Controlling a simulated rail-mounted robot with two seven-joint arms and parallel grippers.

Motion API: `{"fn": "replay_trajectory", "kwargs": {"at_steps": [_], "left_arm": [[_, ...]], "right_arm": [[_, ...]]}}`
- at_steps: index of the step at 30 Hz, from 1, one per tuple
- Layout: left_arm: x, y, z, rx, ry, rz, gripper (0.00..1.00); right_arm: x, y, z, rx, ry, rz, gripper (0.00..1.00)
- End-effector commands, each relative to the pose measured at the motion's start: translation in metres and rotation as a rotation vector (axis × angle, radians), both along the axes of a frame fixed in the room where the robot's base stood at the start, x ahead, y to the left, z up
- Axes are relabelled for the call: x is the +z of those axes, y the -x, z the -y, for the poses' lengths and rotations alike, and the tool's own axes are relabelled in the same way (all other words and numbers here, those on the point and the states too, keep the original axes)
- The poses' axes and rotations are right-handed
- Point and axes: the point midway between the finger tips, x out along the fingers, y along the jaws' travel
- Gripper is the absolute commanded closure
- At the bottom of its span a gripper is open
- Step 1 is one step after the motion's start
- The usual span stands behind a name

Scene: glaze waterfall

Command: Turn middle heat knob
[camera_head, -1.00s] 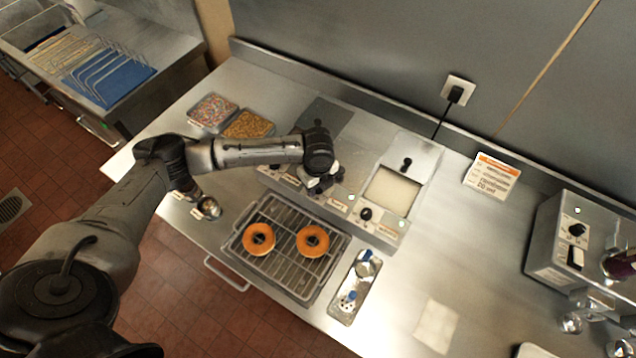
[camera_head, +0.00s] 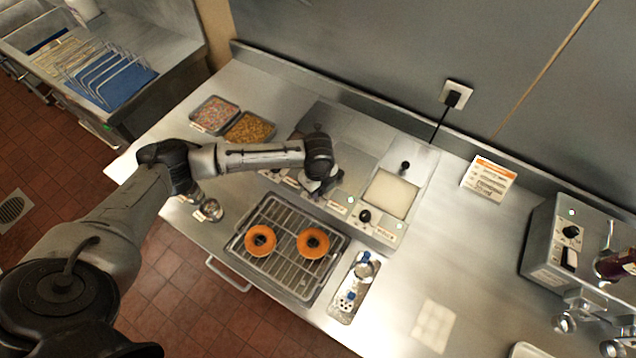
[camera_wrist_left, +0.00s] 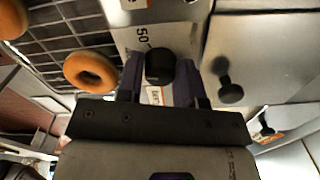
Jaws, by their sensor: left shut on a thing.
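The glaze warmer (camera_head: 385,190) stands against the back of the steel counter, with a row of knobs along its front panel. The middle heat knob (camera_wrist_left: 159,66) is black and round, with "50" printed beside it in the left wrist view. My left gripper (camera_wrist_left: 160,80) has its two fingers on either side of this knob and is shut on it. In the head view my left gripper (camera_head: 322,186) is over the front panel and hides the knob. The right-hand knob (camera_head: 364,216) on the panel is uncovered. My right gripper is not in view.
A wire rack on a tray (camera_head: 290,205) with two glazed-brown donuts (camera_head: 313,243) lies in front of the warmer. Two topping trays (camera_head: 249,128) are at the left. A small tool tray (camera_head: 354,287) is right of the rack.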

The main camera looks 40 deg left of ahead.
Motion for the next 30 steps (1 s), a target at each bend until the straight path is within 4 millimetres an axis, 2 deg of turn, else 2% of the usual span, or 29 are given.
{"fn": "replay_trajectory", "kwargs": {"at_steps": [1,9,18,30], "left_arm": [[0.007,0.001,0.001,0.036,0.002,-0.005,0.9],[0.008,0.001,0.001,0.283,0.001,-0.005,0.9],[0.007,0.001,0.001,0.57,0.001,-0.005,0.9],[0.006,0.001,0.001,0.95,0.001,-0.006,0.9]], "right_arm": [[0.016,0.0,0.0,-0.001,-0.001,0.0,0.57],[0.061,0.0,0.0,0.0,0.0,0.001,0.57],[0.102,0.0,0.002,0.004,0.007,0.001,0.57],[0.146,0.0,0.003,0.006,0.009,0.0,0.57]]}}
